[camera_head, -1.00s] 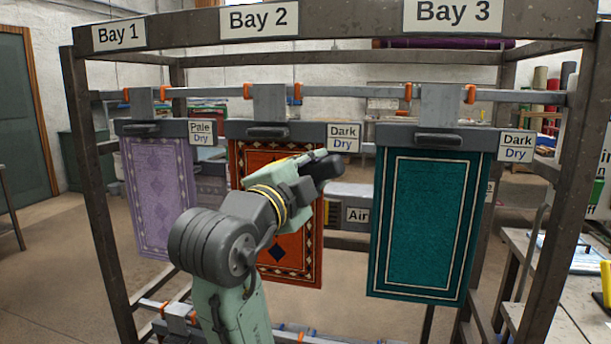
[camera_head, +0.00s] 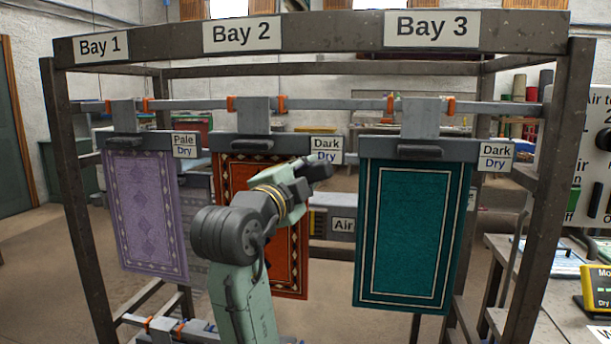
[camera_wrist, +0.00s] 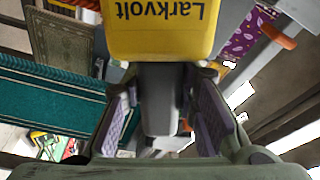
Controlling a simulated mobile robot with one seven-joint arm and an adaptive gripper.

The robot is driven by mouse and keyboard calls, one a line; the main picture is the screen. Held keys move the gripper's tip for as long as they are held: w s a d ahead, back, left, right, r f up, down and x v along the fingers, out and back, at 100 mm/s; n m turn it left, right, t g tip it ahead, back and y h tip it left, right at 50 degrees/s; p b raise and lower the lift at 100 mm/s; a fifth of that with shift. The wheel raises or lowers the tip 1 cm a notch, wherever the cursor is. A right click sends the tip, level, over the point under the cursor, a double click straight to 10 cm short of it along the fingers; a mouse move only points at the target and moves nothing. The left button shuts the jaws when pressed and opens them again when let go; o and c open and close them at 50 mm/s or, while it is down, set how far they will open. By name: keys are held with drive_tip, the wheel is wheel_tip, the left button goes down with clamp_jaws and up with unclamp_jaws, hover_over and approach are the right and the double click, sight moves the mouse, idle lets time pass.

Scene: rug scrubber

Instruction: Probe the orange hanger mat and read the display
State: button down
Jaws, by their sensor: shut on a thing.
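The orange mat (camera_head: 283,262) hangs in Bay 2, with a dark patterned border; my arm covers much of it. Its tag (camera_head: 326,151) reads Dark, Dry. My gripper (camera_head: 316,170) is in front of the mat's upper right part; the gap to it cannot be judged. In the wrist view, my gripper (camera_wrist: 163,112) is shut on the grey part of a yellow tool (camera_wrist: 160,32) lettered Larkvolt, upside down in the picture. The tool's tip is not visible. A yellow and black device with a display (camera_head: 597,285) is cut off at the right edge; its reading is not legible.
A lilac mat (camera_head: 145,215) hangs in Bay 1 and a teal mat (camera_head: 415,235) in Bay 3. The rack's right post (camera_head: 548,200) stands between the mats and a workbench (camera_head: 560,325). A control panel (camera_head: 590,160) is at the far right.

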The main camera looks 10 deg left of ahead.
drive_tip(key=shift+w+p, duration=0.3)
drive_tip(key=shift+w, duration=1.95)
idle(0.6)
